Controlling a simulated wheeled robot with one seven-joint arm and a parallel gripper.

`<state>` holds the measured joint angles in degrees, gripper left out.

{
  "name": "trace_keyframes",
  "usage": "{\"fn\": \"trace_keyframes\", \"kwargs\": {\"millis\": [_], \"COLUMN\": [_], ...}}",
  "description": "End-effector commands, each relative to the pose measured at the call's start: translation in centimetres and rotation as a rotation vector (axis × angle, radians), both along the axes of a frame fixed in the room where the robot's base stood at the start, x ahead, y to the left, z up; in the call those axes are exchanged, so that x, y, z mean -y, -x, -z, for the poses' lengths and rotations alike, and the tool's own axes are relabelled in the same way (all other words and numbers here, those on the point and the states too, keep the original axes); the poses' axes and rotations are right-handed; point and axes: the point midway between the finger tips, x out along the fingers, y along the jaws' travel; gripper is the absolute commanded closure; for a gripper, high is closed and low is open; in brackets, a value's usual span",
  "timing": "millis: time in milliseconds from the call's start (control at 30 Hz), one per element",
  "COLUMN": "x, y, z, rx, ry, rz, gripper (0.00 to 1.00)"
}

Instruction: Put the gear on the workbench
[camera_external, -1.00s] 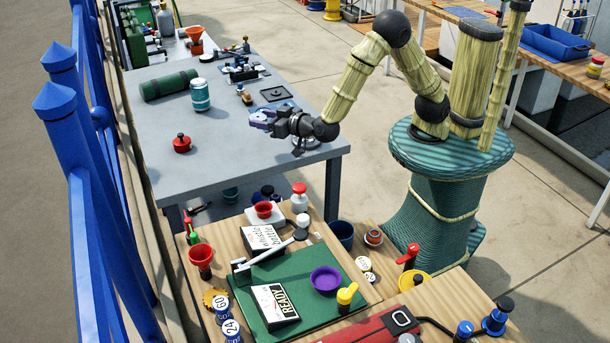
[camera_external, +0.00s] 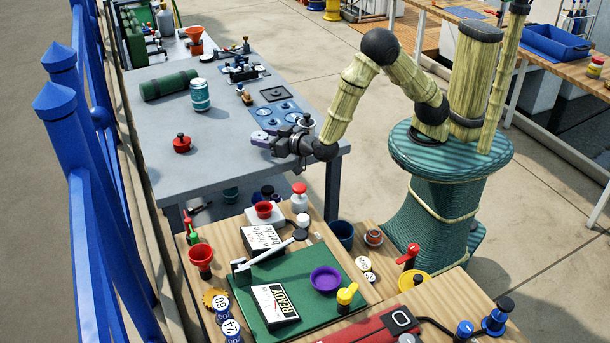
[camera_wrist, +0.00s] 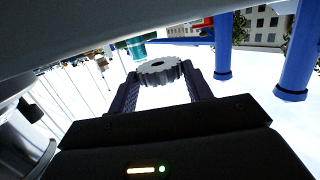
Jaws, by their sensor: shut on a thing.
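A grey toothed gear (camera_wrist: 160,72) sits between the two fingertips of my gripper (camera_wrist: 161,84) in the wrist view. My gripper is shut on it. In the external view my gripper (camera_external: 262,137) is low over the right front part of a grey-topped workbench (camera_external: 222,150), pointing left. The gear cannot be made out clearly in that view. I cannot tell whether it touches the top. A blue plate with several round spots (camera_external: 277,113) lies on the bench just behind my gripper.
A red lidded pot (camera_external: 182,144), a teal can (camera_external: 200,95) and a dark green roll (camera_external: 170,85) stand or lie on the bench. A dark square plate (camera_external: 275,93) lies farther back. A blue fence (camera_external: 80,180) runs along the left.

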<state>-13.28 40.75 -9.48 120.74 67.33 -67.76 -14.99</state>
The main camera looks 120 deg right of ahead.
Motion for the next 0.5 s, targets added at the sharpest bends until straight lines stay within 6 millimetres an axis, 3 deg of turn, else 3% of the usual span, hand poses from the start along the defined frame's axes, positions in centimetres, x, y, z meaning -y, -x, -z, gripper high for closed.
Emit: {"fn": "trace_keyframes", "kwargs": {"millis": [167,500], "x": [0.0,0.1], "y": [0.0,0.0], "z": [0.0,3.7], "rx": [0.001,0.0], "ry": [0.001,0.001], "rz": [0.0,0.001], "gripper": [0.78,0.78]}}
